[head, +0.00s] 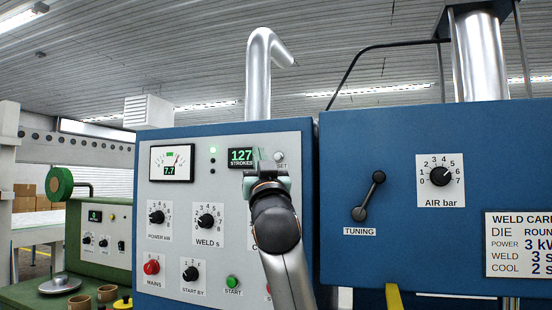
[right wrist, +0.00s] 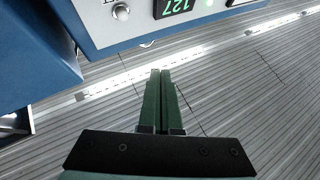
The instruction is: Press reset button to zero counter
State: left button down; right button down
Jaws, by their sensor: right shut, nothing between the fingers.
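The stroke counter (head: 241,157) on the grey panel reads 127 in green digits. The reset button (head: 279,157) is a small round silver knob right of it, with its label partly hidden by my gripper. My right gripper (head: 266,172) is just below the button and counter in the head view. In the right wrist view, the button (right wrist: 121,12) and counter (right wrist: 172,8) show upside down at the top edge. The green fingers (right wrist: 160,72) are shut, empty and apart from the button in that picture. My left gripper is not in view.
The panel also has a meter (head: 171,162), a weld dial (head: 208,222), a red mains knob (head: 151,267) and a green start button (head: 232,282). My right arm hides part of the lower right panel. A blue cabinet (head: 400,145) with a tuning lever (head: 369,196) stands at right.

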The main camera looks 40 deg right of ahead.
aim_at(278, 157)
jog(key=w+d+p, duration=0.2)
jog(key=w+d, duration=0.2)
jog(key=d, duration=0.3)
jog(key=shift+d+p, duration=0.4)
jog(key=shift+w, duration=0.1)
dwell(2.0)
jog(key=shift+w+d, duration=0.15)
jog(key=shift+d, duration=0.2)
jog(key=shift+w+d+p, duration=0.2)
jog(key=shift+d+p, duration=0.3)
jog(key=shift+p, duration=0.1)
dwell(0.5)
jog(key=shift+a, duration=0.1)
jog(key=shift+s+a+b, duration=0.4)
jog(key=shift+a, duration=0.35)
